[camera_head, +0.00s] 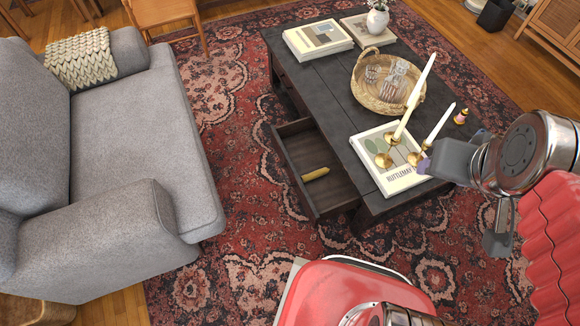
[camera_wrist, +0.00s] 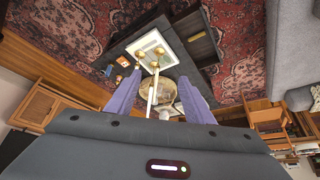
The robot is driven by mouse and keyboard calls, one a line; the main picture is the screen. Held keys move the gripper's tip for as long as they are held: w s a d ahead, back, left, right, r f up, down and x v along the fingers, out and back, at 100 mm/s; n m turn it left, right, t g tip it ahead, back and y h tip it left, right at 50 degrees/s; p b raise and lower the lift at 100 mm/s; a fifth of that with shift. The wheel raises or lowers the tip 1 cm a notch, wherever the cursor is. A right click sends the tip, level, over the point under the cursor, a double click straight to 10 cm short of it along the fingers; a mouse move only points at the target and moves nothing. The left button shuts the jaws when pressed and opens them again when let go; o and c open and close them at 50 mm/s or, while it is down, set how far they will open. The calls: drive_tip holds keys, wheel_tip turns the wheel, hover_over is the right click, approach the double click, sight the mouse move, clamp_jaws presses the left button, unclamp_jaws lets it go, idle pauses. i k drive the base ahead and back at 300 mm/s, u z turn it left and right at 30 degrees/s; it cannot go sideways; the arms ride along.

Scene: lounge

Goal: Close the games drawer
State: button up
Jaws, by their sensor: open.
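The drawer (camera_head: 334,186) is pulled out of the left long side of the dark coffee table (camera_head: 314,78), toward the sofa. A yellow object (camera_head: 315,173) lies inside the drawer. The drawer also shows at the top right of the centre in the wrist view (camera_wrist: 204,46). My gripper (camera_wrist: 158,92) is open and empty, its purple fingers spread. In the head view it is right of the drawer, above the near right part of the table. It touches neither drawer nor table that I can see.
Rug (camera_head: 240,130) lies open between drawer and grey sofa (camera_head: 128,115).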

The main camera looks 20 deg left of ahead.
sight(301, 147)
drive_tip(key=u, duration=1.85)
drive_tip(key=i, duration=0.9)
drive_tip(key=u, duration=1.1)
